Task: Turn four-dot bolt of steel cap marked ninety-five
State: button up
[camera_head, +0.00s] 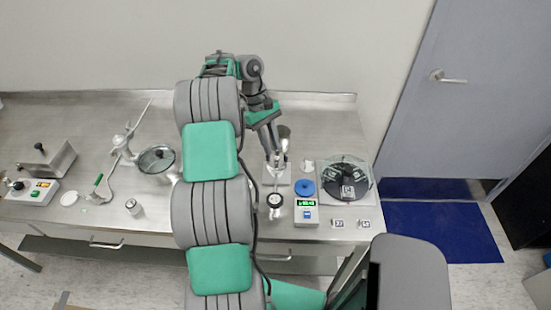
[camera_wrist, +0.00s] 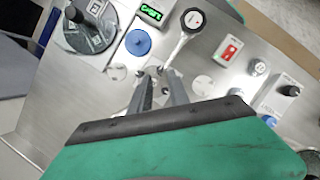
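My gripper (camera_head: 278,158) points down over a small steel fitting on the bench, just behind a round dial gauge (camera_head: 275,200). In the wrist view my gripper (camera_wrist: 153,73) has its fingertips close together at this fitting, a pale bit showing between them. I cannot tell whether they grip it. I cannot make out a ninety-five marking or dots on any bolt.
A meter with a green display (camera_head: 306,212) and a blue disc (camera_head: 305,187) stand right of the gauge. Small labelled tiles (camera_head: 337,223) lie at the bench's front edge.

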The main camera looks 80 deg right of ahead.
aim_at(276, 162)
jog(key=b+x, duration=0.2)
jog(key=x, duration=0.4)
jog(key=shift+f+b, duration=0.1)
jog(key=shift+b, duration=0.3)
jog(key=shift+c, duration=0.5)
grip_shut()
